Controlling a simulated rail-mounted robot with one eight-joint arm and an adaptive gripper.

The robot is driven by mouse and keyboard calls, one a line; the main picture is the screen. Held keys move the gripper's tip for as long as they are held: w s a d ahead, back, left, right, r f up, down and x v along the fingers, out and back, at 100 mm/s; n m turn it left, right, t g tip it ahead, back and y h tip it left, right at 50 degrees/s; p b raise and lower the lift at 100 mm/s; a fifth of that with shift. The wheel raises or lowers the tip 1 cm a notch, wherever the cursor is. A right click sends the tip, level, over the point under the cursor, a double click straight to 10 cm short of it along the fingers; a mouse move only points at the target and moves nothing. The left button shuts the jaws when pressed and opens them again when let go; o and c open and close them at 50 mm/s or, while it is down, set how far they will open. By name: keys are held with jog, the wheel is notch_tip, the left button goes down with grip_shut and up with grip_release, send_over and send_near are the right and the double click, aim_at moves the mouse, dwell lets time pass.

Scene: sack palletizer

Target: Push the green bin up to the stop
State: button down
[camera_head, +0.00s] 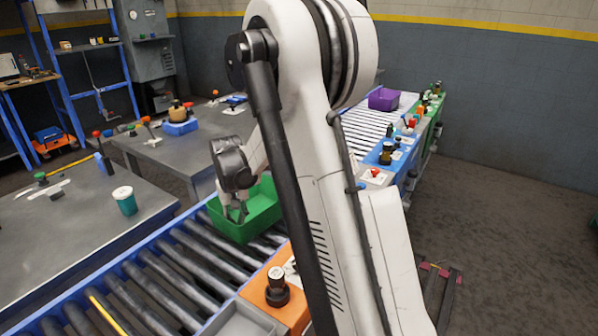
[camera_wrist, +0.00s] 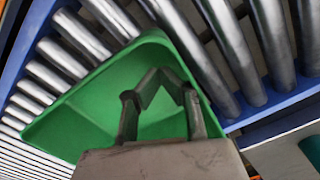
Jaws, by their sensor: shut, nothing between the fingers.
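The green bin (camera_head: 262,204) is open-topped and sits on the roller conveyor (camera_head: 190,262), partly hidden behind my arm in the head view. In the wrist view the bin (camera_wrist: 75,110) looks empty, and its corner lies close to my fingers. My gripper (camera_head: 235,219) is shut and empty, pointing down at the bin's left part. In the wrist view my gripper (camera_wrist: 163,74) shows over the bin's inside, near a wall; I cannot tell whether it touches. A yellow bar (camera_head: 107,311) lies across the rollers at lower left; I cannot tell whether it is the stop.
A purple bin (camera_head: 384,99) sits farther back on the conveyor. A teal cup (camera_head: 125,200) stands on the grey table to the left. An orange panel with a black knob (camera_head: 277,288) stands at the conveyor's near side. The rollers between the green bin and yellow bar are clear.

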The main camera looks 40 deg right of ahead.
jog(key=shift+s+a, duration=0.25)
jog(key=shift+a, duration=0.55)
jog(key=shift+s+a+b, duration=0.2)
jog(key=shift+s+a, duration=0.35)
jog(key=shift+a, duration=1.35)
jog(key=shift+s+a+b, duration=0.25)
jog(key=shift+s+a, duration=0.35)
jog(key=shift+a, duration=1.35)
jog(key=shift+s+a+b, duration=0.2)
jog(key=shift+s+a, duration=0.35)
jog(key=shift+a, duration=1.35)
jog(key=shift+s+a+b, duration=0.15)
jog(key=shift+s+a, duration=0.45)
jog(key=shift+a, duration=1.3)
jog(key=shift+s+a+b, duration=0.15)
jog(key=shift+s+a, duration=0.4)
jog(key=shift+a, duration=1.4)
jog(key=shift+s+a+b, duration=0.15)
jog(key=shift+s+a, duration=0.45)
jog(key=shift+a, duration=1.3)
jog(key=shift+a, duration=0.1)
jog(key=shift+s+a, duration=0.35)
jog(key=shift+a, duration=0.8)
jog(key=shift+s+a, duration=0.3)
jog(key=shift+a, duration=0.85)
jog(key=shift+s+a, duration=0.35)
jog(key=shift+a, duration=0.8)
jog(key=shift+d+b, duration=0.25)
jog(key=shift+b, duration=0.05)
